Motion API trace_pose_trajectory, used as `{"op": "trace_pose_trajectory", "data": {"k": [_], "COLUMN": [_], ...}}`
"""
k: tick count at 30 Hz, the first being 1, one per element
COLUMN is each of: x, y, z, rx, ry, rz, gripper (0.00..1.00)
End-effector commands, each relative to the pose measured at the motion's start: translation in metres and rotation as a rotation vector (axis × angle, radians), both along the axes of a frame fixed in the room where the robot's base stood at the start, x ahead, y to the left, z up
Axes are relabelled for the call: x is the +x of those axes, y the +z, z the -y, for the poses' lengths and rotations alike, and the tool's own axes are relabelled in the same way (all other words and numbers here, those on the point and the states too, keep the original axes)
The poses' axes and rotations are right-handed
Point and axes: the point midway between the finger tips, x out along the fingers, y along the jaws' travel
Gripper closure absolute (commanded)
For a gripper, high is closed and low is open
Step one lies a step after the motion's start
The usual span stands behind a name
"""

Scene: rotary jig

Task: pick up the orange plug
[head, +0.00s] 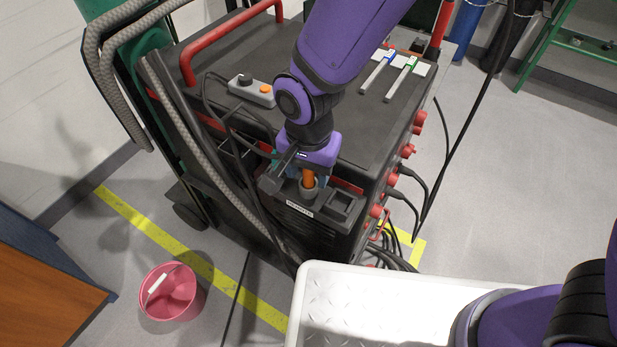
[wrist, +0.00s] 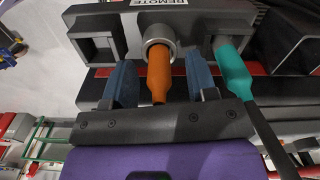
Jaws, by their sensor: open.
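The orange plug (wrist: 160,76) sits with its end in a round grey socket (wrist: 152,33) on a dark panel in the wrist view. In the head view the plug (head: 309,179) shows just below my gripper (head: 306,170). My gripper (wrist: 161,68) is open. Its two blue fingers stand on either side of the orange plug, with a visible gap on each side. The purple gripper body hides part of the plug in the head view.
A teal plug (wrist: 233,72) with a dark cable sits close beside the right finger in the wrist view. An empty square socket (wrist: 101,46) lies on the other side. A control box (head: 251,91) and loose cables are on the black cart (head: 350,140).

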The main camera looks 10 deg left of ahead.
Motion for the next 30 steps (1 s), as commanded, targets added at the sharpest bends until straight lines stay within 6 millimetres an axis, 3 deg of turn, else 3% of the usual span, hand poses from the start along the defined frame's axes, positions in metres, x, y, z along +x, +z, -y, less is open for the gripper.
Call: {"op": "trace_pose_trajectory", "data": {"k": [9, 16, 17, 30], "x": [0.0001, 0.0002, 0.0002, 0.0045], "y": [-0.0058, -0.0056, -0.0056, -0.0006], "z": [0.0000, 0.0001, 0.0001, 0.0014], "rx": [0.001, 0.001, 0.001, 0.001], "ry": [0.000, 0.000, 0.000, -0.001], "rz": [0.000, 0.000, 0.000, 0.000], "gripper": [0.48, 0.98, 1.00, 1.00]}}
